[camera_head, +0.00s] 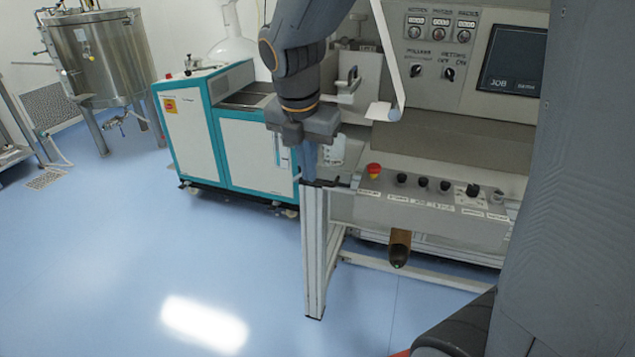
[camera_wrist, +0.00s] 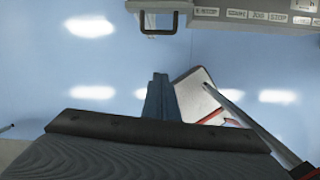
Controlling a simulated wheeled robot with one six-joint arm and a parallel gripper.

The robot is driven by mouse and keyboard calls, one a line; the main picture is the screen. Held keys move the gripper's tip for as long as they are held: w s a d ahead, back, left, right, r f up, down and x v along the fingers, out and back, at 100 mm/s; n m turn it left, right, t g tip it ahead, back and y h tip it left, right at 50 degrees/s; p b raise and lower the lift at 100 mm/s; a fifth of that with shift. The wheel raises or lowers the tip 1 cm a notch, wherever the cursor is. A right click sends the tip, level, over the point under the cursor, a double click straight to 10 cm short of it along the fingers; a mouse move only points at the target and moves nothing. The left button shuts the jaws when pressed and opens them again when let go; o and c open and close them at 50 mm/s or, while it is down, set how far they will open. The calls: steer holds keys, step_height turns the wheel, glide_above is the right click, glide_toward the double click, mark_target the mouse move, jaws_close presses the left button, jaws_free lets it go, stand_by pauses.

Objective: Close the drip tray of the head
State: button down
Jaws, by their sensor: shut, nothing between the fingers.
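My gripper (camera_head: 308,178) points down at the left end of the machine's control panel, its fingers shut and empty. The shut fingers also show in the wrist view (camera_wrist: 158,82). A dark U-shaped handle (camera_wrist: 158,24) juts from a grey edge at the top of the wrist view, beyond and apart from the fingertips in that picture. A dark bar (camera_head: 322,184) shows beside the fingertips in the head view. The handle may belong to the drip tray; I cannot make out the tray body or how far it is open.
A control panel (camera_head: 430,214) with a red button lies right of my gripper. A white plate (camera_wrist: 195,92) on a rod (camera_wrist: 245,115) is close to the right of the fingers. A white and teal cabinet (camera_head: 185,130) stands behind left. The blue floor at front left is clear.

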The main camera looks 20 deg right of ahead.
mark_target(317, 182)
steer(key=shift+n, duration=0.7)
steer(key=w+d+f, duration=0.1)
steer(key=f, duration=0.1)
steer(key=w+d+f+p, duration=0.1)
steer(key=w+f, duration=0.1)
steer(key=f, duration=0.1)
steer(key=w+d+f, duration=0.1)
steer(key=w+f, duration=0.1)
steer(key=f, duration=0.1)
steer(key=shift+d+f+p, duration=0.1)
steer(key=shift+f+p, duration=0.1)
steer(key=shift+p, duration=0.2)
steer(key=shift+w+d, duration=0.25)
steer(key=shift+w, duration=0.1)
